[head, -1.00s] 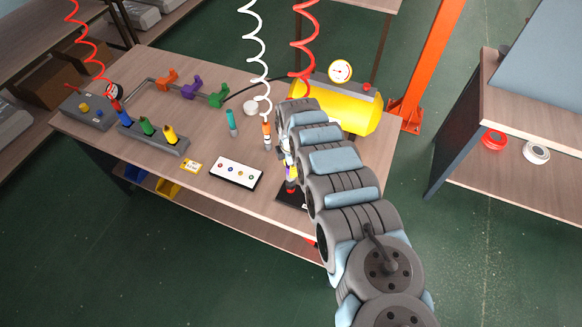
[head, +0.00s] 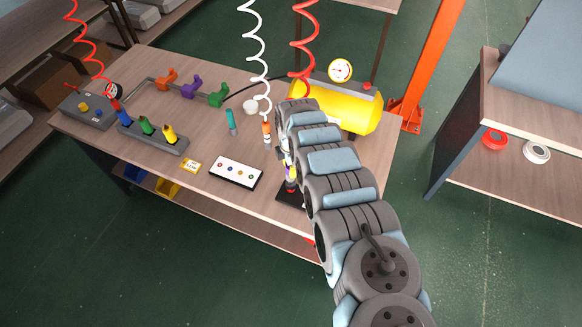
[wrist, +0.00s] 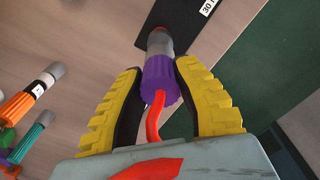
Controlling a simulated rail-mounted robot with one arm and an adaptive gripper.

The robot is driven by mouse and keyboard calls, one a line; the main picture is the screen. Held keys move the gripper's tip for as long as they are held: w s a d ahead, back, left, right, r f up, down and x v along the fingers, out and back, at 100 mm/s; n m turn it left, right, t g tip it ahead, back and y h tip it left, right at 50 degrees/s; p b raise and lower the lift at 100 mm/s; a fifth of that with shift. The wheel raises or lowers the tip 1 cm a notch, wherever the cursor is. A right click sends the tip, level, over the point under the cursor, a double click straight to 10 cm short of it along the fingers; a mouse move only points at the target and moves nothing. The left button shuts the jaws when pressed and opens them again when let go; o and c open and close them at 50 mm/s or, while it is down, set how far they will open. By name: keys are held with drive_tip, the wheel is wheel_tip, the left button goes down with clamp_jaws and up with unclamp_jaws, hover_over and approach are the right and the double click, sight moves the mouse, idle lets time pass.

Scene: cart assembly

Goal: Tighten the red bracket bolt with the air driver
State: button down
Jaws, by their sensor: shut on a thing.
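My gripper (wrist: 160,80), with yellow ridged fingers, is shut on a purple driver (wrist: 158,84) with a grey nose and a red hose at its near end. In the head view my arm mostly hides the gripper and the driver. The driver's nose is by a black plate (wrist: 188,20) with a white label; I cannot tell whether they touch. The black plate also shows in the head view (head: 288,197). A white board (head: 237,172) with several small coloured dots lies to its left. I cannot make out a red bracket or its bolt.
An orange driver (head: 266,131) and a teal driver (head: 231,121) stand upright nearby. Orange, purple and green brackets (head: 190,86) sit on a rail. A yellow tank (head: 345,108) with a gauge stands at the back right. A grey holder (head: 158,141) is left.

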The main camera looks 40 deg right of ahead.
drive_tip(key=shift+f+b, duration=0.7)
drive_tip(key=shift+f, duration=0.45)
idle(2.6)
drive_tip(key=shift+r, duration=0.1)
drive_tip(key=shift+r+p, duration=2.1)
drive_tip(key=shift+r, duration=0.5)
